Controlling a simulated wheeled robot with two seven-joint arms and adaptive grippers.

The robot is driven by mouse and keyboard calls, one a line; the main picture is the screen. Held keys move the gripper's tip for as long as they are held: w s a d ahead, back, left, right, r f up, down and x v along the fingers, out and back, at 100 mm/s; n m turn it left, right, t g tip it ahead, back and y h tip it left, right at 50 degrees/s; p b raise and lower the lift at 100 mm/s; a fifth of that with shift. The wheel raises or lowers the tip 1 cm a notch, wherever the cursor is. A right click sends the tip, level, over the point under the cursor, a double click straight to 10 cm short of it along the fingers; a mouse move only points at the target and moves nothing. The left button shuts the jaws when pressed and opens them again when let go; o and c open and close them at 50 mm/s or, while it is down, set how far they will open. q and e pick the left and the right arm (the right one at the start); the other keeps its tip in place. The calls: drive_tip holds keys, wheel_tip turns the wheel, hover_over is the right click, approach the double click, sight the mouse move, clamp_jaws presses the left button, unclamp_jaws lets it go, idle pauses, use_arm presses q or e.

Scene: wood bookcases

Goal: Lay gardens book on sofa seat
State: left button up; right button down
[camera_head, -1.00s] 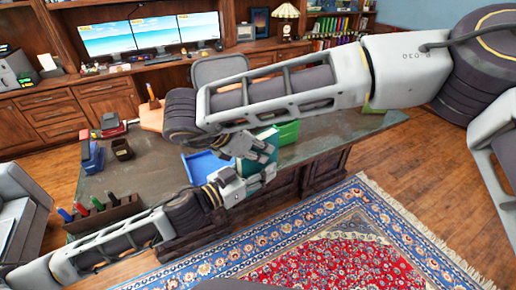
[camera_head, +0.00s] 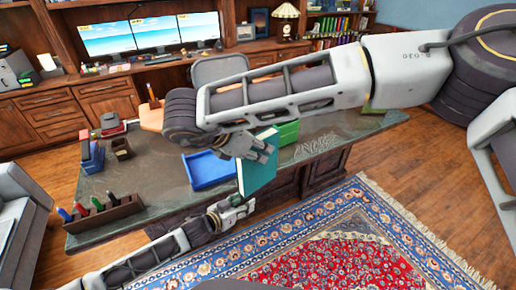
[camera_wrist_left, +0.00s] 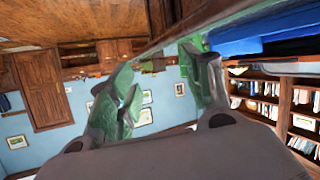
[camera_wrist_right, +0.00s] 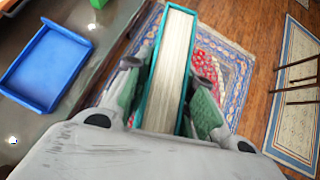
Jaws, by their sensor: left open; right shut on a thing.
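The gardens book (camera_head: 259,172) has a teal cover and hangs upright beside the desk's front edge. My right gripper (camera_head: 250,148) is shut on it. In the right wrist view the book (camera_wrist_right: 172,60) stands between the two fingers with its page edges facing the camera; its title cannot be read. My left gripper (camera_head: 244,208) is open and empty, below and apart from the book, above the rug's edge. Its spread fingers (camera_wrist_left: 165,95) also show in the left wrist view. A grey upholstered seat (camera_head: 20,205), possibly the sofa, is partly in view at the left edge.
The desk (camera_head: 155,190) holds a blue tray (camera_head: 208,170), a green tray (camera_head: 288,133), a pen rack (camera_head: 104,215) and small boxes. A patterned rug (camera_head: 330,255) lies on the open floor in front. Monitors (camera_head: 150,35) stand behind.

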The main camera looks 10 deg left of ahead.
use_arm(q)
drive_tip(key=a+f+n+g+y, duration=0.1)
drive_tip(key=a+f+y, duration=0.1)
drive_tip(key=a+f, duration=0.45)
drive_tip(key=a+f+y, duration=0.2)
drive_tip(key=a+f, duration=0.1)
drive_tip(key=f, duration=0.7)
drive_tip(key=s+a+f+g+y, duration=0.1)
drive_tip(key=s+a+f, duration=0.25)
drive_tip(key=f, duration=0.45)
drive_tip(key=s+a+f+g+y, duration=0.1)
drive_tip(key=s+a+f+g, duration=0.15)
drive_tip(key=s+f, duration=0.35)
drive_tip(key=s+f+g, duration=0.2)
drive_tip(key=s+f, duration=0.5)
drive_tip(key=s, duration=0.5)
drive_tip(key=s+f+g, duration=0.2)
drive_tip(key=s+f, duration=0.5)
drive_tip(key=s, duration=0.5)
drive_tip(key=s+f+g+y, duration=0.1)
drive_tip(key=s+f+g, duration=0.1)
drive_tip(key=s+f, duration=0.5)
drive_tip(key=s+d, duration=0.1)
drive_tip(key=s, duration=0.3)
drive_tip(key=shift+s+f+n, duration=0.35)
drive_tip(key=shift+s+n, duration=0.05)
drive_tip(key=shift+a, duration=0.1)
